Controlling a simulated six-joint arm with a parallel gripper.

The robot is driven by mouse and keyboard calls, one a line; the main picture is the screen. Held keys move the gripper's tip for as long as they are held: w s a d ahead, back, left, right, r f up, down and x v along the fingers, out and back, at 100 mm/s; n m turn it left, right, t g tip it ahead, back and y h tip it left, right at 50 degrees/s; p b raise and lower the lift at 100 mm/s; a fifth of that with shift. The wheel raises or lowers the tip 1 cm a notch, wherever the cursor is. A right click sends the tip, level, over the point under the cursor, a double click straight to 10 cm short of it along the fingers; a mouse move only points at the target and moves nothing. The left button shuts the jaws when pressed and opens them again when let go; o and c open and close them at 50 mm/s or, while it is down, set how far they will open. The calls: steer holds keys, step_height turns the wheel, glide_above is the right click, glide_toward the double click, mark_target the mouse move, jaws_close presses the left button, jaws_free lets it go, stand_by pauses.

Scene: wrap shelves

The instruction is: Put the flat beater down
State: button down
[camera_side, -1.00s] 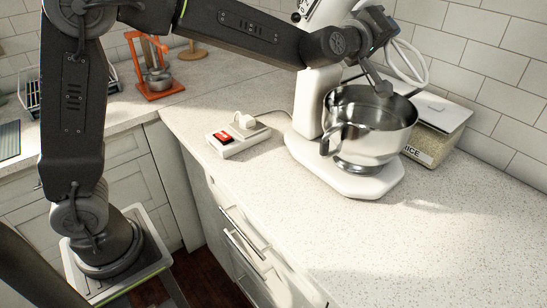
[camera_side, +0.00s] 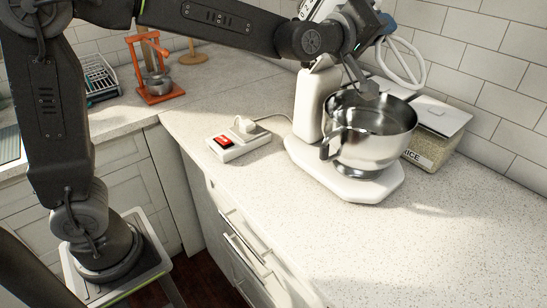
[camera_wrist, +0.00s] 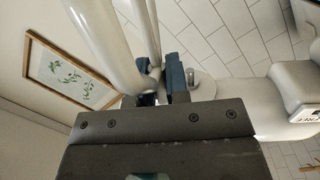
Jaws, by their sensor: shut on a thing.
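The flat beater (camera_side: 423,70) is a white looped frame, raised above the back right of the counter, behind the steel bowl (camera_side: 375,146) in the side view. My gripper (camera_side: 384,24) is shut on it, with blue fingertips at the beater's upper left end. In the wrist view the beater's white bars (camera_wrist: 105,38) run up to the left from my gripper (camera_wrist: 160,86). The exact grip is partly hidden by the gripper body. The white stand mixer (camera_side: 316,105) stands upright behind the bowl, its head partly covered by my wrist.
The rice container (camera_side: 432,146) stands right of the bowl, near the tiled wall. A white power strip (camera_side: 238,144) with a red switch lies left of the mixer. An orange stand (camera_side: 147,78) is farther back. The front right counter (camera_side: 430,245) is clear.

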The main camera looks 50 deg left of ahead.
steer(key=shift+s+a+m+h, duration=1)
steer(key=shift+s+h, duration=0.8)
steer(key=shift+s, duration=1.05)
steer(key=s+a+f+n+y, duration=0.15)
steer(key=s+a+f, duration=0.25)
steer(key=a+f, duration=1)
step_height(320, 180, down, 11)
steer(key=m, duration=0.1)
steer(key=shift+w+d+g, duration=0.2)
steer(key=shift+g, duration=0.1)
steer(key=shift+r+h, duration=0.1)
steer(key=shift+h, duration=0.15)
